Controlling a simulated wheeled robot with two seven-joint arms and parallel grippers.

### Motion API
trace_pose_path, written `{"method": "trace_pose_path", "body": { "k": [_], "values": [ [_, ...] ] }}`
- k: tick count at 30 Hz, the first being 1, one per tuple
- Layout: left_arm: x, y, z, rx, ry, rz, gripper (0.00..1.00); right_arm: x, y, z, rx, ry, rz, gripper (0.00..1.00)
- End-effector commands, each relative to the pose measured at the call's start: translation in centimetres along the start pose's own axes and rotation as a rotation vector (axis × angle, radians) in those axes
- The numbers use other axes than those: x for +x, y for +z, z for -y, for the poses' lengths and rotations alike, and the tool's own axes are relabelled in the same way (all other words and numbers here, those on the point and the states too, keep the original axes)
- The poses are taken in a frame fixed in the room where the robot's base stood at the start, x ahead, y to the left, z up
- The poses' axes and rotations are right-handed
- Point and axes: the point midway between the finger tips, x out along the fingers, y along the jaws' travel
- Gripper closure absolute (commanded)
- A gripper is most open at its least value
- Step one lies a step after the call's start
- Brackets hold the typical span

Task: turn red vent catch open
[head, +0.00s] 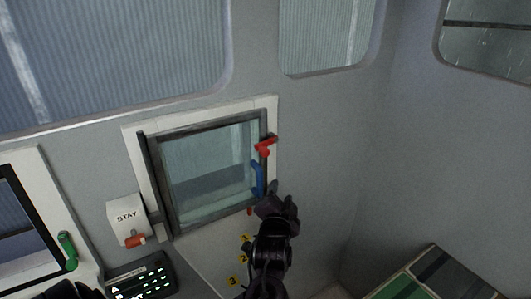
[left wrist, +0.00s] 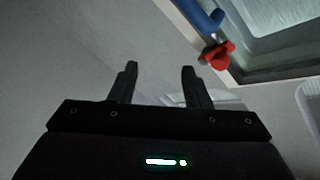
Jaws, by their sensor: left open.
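A red vent catch (head: 265,146) sits on the right side of the dark vent window frame (head: 210,122), near its upper corner. A blue handle (head: 257,178) is below it, and a small red piece (head: 249,211) shows at the lower corner. My left gripper (head: 282,194) is open and empty, just right of the frame and below the upper catch. In the left wrist view, the open fingers (left wrist: 159,70) have nothing between them. A red catch (left wrist: 217,53) and the blue handle (left wrist: 203,15) lie right of the fingers, apart from them; which red catch this is, I cannot tell.
A white box marked STAY (head: 127,217) with an orange-red lever is left of the window. A dark keypad (head: 140,279) and a green handle (head: 68,250) are lower left. Yellow tags (head: 233,281) lie below the window. The wall at right is bare; a green-striped surface (head: 436,275) is lower right.

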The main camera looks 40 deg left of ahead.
Motion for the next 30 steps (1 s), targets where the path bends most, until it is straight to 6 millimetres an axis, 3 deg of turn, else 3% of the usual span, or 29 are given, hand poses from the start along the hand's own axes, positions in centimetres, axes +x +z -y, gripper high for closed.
{"method": "trace_pose_path", "body": {
  "k": [3, 7, 11, 21, 30],
  "values": [
    [1.2, -0.7, 4.2, 0.118, -0.217, -0.011, 0.56, 0.0, 0.0, 0.0, 0.000, 0.000, 0.000, 0.00],
    [1.4, -0.8, 6.4, 0.188, -0.333, -0.001, 0.56, -0.1, 0.0, 0.0, 0.000, 0.000, 0.000, 0.00],
    [2.3, -1.0, 7.4, 0.203, -0.355, 0.002, 0.56, -0.8, -0.1, 0.0, 0.000, 0.000, 0.000, 0.00],
    [7.2, -1.2, 9.1, 0.201, -0.350, 0.002, 0.56, -3.1, -0.3, 0.0, 0.000, 0.000, 0.000, 0.00],
    [8.6, -1.0, 9.3, 0.197, -0.347, 0.002, 0.56, -3.5, -0.4, 0.1, 0.001, -0.002, -0.001, 0.00]
  ]
}}
